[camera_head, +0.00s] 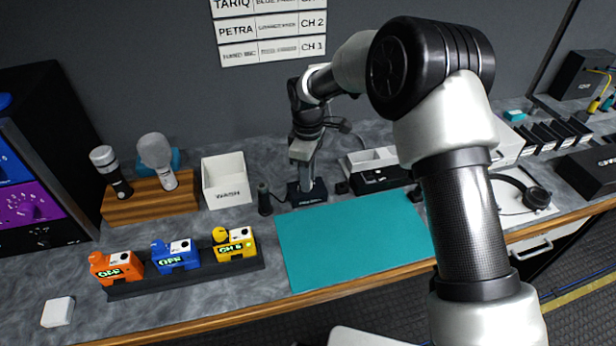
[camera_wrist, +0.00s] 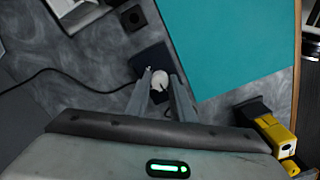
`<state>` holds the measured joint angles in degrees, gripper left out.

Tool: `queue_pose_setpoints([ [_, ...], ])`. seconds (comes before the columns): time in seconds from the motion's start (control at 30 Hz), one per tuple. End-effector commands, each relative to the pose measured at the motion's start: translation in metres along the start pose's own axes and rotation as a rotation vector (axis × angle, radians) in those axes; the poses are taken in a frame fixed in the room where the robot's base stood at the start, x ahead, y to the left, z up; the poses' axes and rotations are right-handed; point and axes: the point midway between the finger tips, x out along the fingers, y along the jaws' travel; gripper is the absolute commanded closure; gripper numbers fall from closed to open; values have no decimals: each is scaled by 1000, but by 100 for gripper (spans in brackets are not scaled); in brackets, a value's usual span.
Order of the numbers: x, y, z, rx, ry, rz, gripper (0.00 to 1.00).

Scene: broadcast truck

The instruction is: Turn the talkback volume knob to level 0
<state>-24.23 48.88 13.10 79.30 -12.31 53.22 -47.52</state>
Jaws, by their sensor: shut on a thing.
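The talkback volume knob, a small round pale knob (camera_wrist: 160,79) with a dark pointer mark, sits on a dark box (camera_wrist: 149,58) in the wrist view. My gripper (camera_wrist: 161,84) has its two fingers on either side of the knob and is shut on it. In the head view, my gripper (camera_head: 306,184) points down onto the dark box (camera_head: 315,194) behind the teal mat. There the fingers and arm hide the knob. The level marks around the knob are too small to read.
The teal mat (camera_head: 350,240) lies in front. A white bin (camera_head: 226,180) and a small dark upright object (camera_head: 264,198) stand to the left. A black-and-white device (camera_head: 378,170) stands to the right. Orange, blue and yellow units (camera_head: 236,244) line the front left. A dark cable (camera_wrist: 60,72) runs to the box.

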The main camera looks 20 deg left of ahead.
Motion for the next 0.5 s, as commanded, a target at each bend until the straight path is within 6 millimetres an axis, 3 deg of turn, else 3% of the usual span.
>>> queue_pose_setpoints([
  [0.27, 0, 1, 0, 1, 0, 1, 100],
  [0.3, 0, 1, 0, 1, 0, 1, 74],
  [0.4, 0, 0, 0, 1, 0, 1, 60],
  [0.5, 0, 0, 0, 1, 0, 1, 60],
])
